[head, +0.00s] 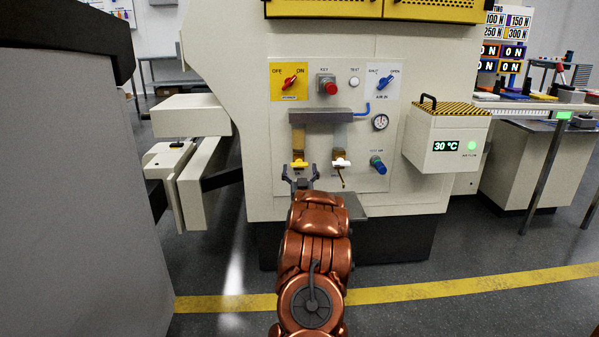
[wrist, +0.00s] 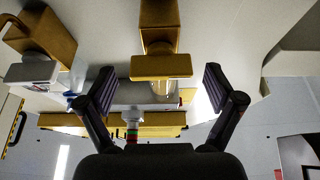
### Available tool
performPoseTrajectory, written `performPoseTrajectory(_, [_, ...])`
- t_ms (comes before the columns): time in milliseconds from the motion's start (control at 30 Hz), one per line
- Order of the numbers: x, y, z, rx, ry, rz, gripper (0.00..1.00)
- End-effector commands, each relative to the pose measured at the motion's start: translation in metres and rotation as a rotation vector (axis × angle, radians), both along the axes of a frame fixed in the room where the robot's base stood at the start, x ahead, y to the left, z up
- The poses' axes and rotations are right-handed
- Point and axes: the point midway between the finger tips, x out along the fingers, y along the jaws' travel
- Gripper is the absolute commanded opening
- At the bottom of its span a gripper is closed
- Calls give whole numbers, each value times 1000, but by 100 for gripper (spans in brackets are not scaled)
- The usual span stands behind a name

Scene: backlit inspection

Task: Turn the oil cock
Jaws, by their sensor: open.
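Two small cocks sit below a grey bracket on the machine's panel (head: 365,180). The left one has a yellow handle (head: 299,163), under an amber-tinted tube; the right one has a white handle (head: 341,163). No readable label tells which is the oil cock. My gripper (head: 300,172) is open at the yellow handle, one finger on each side. In the wrist view the yellow handle (wrist: 161,66) lies crosswise between the spread fingers (wrist: 159,80), with gaps on both sides. The white handle (wrist: 32,74) is to the left there, outside the fingers.
Above the cocks are a red rotary switch (head: 289,83), a red key knob (head: 330,87) and a blue switch (head: 385,82). A gauge (head: 380,122) and a blue knob (head: 377,163) are to the right. A grey cabinet (head: 75,190) stands at the left.

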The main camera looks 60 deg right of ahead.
Motion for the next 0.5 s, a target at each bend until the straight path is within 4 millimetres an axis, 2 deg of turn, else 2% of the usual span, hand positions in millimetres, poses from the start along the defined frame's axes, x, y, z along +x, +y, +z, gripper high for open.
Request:
performPoseTrajectory(467, [5,-5,2,4,2,0,92])
performPoseTrajectory(500, [5,-5,2,4,2,0,89])
